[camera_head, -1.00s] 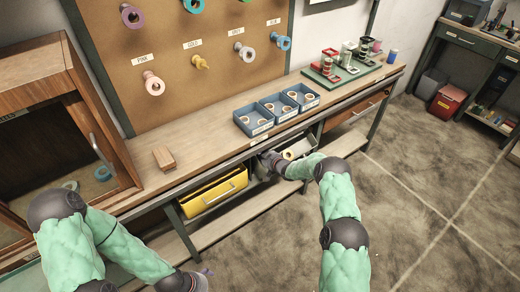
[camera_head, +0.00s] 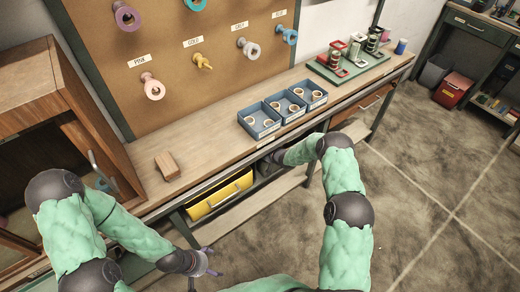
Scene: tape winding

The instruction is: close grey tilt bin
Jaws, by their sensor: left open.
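My left gripper (camera_head: 204,280) is open and empty, low in front of the bench, well away from the grey bin.
The yellow bin (camera_head: 220,196) hangs under the workbench (camera_head: 205,158). On top are a wooden block (camera_head: 167,165), blue trays (camera_head: 259,121) with tape rolls and a green rack (camera_head: 345,66).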

